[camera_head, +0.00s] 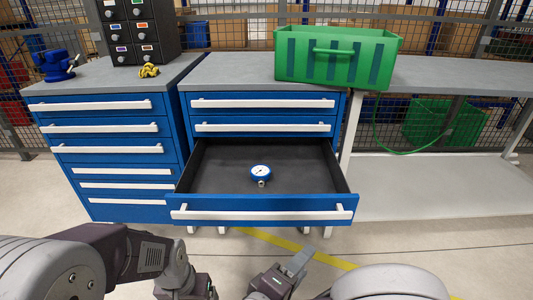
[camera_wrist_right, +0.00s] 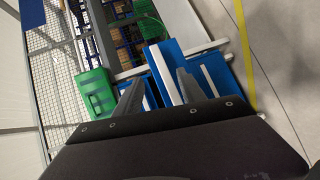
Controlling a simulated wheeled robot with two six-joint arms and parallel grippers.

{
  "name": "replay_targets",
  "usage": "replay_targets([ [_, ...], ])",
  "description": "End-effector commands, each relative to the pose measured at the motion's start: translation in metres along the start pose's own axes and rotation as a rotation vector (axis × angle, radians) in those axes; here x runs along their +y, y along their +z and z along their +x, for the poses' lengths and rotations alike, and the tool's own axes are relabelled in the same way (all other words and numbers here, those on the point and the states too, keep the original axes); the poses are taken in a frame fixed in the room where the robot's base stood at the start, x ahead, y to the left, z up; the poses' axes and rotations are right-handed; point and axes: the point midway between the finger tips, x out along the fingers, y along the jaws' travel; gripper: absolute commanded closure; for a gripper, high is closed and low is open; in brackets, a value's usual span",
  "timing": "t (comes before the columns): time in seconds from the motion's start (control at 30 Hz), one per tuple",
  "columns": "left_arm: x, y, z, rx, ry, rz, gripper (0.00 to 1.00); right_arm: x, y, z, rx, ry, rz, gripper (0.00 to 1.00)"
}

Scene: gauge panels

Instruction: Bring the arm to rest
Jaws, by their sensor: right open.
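My right gripper (camera_head: 296,262) is at the bottom middle of the head view, in front of the open drawer and apart from it. In the right wrist view its two dark fingers (camera_wrist_right: 158,92) stand apart with nothing between them. My left arm comes in from the left, and its dark wrist end (camera_head: 198,288) is at the bottom edge of the head view. The left fingers are not visible there.
The blue middle cabinet has an open drawer (camera_head: 264,217) with a blue-rimmed gauge (camera_head: 261,173) lying inside. A green crate (camera_head: 337,57) stands on the bench above. A closed blue cabinet (camera_head: 105,152) is on the left. The floor before the cabinets has free room.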

Motion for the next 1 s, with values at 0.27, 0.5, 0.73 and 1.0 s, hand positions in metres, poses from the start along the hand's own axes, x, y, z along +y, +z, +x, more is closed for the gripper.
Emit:
replay_targets([
  [0.27,0.0,-0.001,-0.006,0.0,0.0,0.0,0.17,0.007,0.107,0.081,-0.555,-0.141,0.171,0.53],
  [0.5,0.0,-0.001,-0.01,0.0,0.0,0.0,0.17,-0.051,0.196,0.081,-0.998,-0.533,0.396,0.53],
  [0.73,0.0,-0.001,-0.013,0.0,0.0,0.0,0.17,-0.105,0.189,0.067,-1.065,-0.91,0.713,0.53],
  [1.0,0.0,-0.001,-0.013,0.0,0.0,0.0,0.17,-0.123,0.094,0.099,-0.556,-1.14,0.87,0.53],
])
